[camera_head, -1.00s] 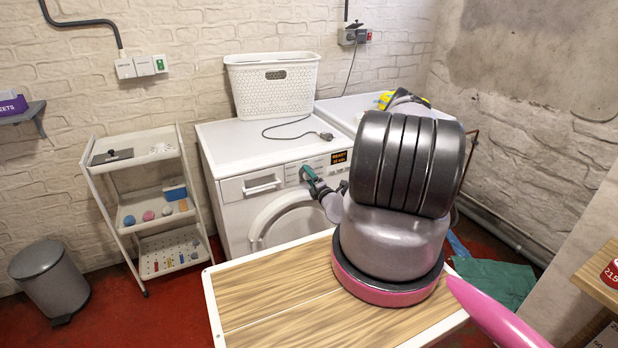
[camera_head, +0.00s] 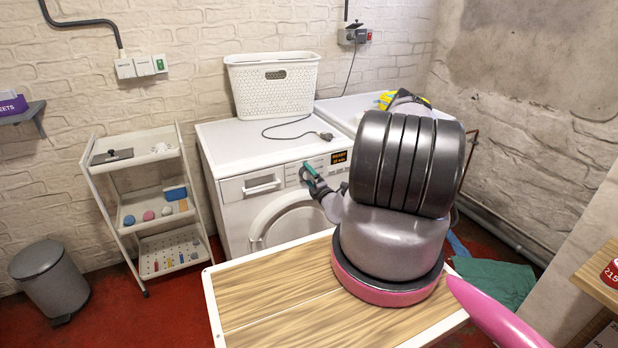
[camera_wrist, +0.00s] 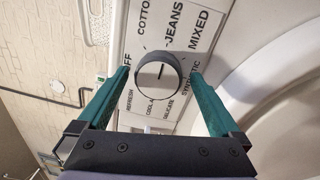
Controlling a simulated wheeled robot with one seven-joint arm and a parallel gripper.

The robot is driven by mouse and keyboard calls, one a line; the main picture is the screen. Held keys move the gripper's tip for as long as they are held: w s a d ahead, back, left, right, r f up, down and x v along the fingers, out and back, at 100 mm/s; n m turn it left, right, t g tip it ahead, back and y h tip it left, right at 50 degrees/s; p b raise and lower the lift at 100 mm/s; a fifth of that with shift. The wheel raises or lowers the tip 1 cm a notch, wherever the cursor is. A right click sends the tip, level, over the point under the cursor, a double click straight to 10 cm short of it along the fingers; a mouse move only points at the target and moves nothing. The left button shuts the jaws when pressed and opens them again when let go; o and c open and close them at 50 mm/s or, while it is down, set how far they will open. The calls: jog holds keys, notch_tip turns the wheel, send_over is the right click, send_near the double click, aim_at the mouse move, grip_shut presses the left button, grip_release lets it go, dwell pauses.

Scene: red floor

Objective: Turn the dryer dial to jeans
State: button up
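The dryer dial (camera_wrist: 158,78) is a round knob with a dark rim and a light face. A dark mark on its face points up and slightly right, toward the word JEANS on the label panel (camera_wrist: 173,30). COTTON is left of JEANS and MIXED is right of it. My gripper (camera_wrist: 160,72) is open, with one teal finger on each side of the dial and a visible gap on both sides. In the head view my gripper (camera_head: 309,174) is at the front panel of the white dryer (camera_head: 236,222), mostly covering the dial.
The dryer's lit display (camera_head: 339,158) is right of the dial. The round door (camera_head: 262,228) is below. A white basket (camera_head: 272,100) and a cable lie on top. A wooden-topped table (camera_head: 270,290) stands in front. A shelf cart (camera_head: 150,215) is at left.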

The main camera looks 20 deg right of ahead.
jog(key=s, duration=1)
jog(key=shift+s+d+f, duration=0.2)
jog(key=shift+s+f, duration=0.15)
jog(key=shift+r, duration=0.1)
